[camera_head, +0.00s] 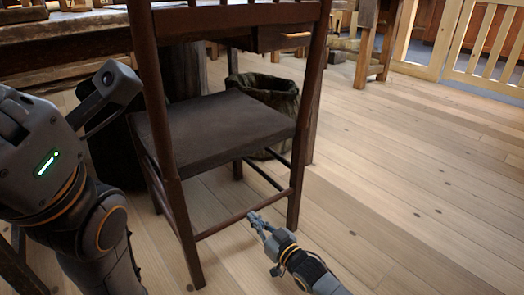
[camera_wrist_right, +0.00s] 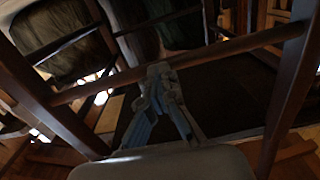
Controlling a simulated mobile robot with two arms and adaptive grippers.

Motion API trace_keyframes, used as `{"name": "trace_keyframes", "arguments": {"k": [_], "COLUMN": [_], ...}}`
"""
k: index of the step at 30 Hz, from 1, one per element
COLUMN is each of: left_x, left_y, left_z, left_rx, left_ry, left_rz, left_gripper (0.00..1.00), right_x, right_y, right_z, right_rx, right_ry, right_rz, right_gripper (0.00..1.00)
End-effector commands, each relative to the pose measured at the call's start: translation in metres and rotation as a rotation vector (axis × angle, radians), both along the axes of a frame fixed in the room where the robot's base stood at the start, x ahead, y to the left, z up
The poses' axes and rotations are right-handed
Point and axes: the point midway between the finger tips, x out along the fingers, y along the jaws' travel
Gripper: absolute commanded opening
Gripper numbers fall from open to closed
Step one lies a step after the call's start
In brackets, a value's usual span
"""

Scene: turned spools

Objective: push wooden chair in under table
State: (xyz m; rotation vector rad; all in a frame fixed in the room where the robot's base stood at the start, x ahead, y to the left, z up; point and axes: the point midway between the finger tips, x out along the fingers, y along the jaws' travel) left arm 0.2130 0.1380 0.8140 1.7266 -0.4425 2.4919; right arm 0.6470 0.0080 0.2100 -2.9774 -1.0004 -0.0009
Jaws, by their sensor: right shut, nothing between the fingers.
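The dark wooden chair (camera_head: 215,130) stands upright in the middle of the head view, its back towards me. The table (camera_head: 62,28) is beyond it at upper left; how far the seat reaches under it is unclear. My right gripper (camera_head: 257,218) is shut and empty, low down at the chair's rear lower rung, between the back legs. In the right wrist view, the gripper (camera_wrist_right: 158,72) has its tips at the rung (camera_wrist_right: 225,50) and seems to touch it. My left arm fills the left side; its fingers do not show.
A dark bin (camera_head: 268,92) stands beyond the seat, on its right. Another wooden piece of furniture (camera_head: 372,50) stands farther back. A light wooden railing (camera_head: 490,50) is at upper right. The plank floor (camera_head: 420,170) is clear on the right.

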Motion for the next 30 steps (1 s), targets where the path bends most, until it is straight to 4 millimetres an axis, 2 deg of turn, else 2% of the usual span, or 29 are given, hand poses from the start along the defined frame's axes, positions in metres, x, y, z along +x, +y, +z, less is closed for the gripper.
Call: {"name": "trace_keyframes", "arguments": {"k": [11, 30], "left_x": [0.000, 0.000], "left_y": [0.000, 0.000], "left_z": [-0.002, -0.031], "left_rx": [0.000, 0.000], "left_ry": [0.000, 0.000], "left_rz": [0.000, 0.000], "left_gripper": [0.00, 0.00], "right_x": [0.003, 0.038], "right_y": [0.003, 0.031], "right_z": [0.002, 0.001], "right_rx": [0.002, 0.003], "right_ry": [-0.004, -0.004], "right_rz": [0.001, 0.003], "right_gripper": [0.00, 0.00]}}
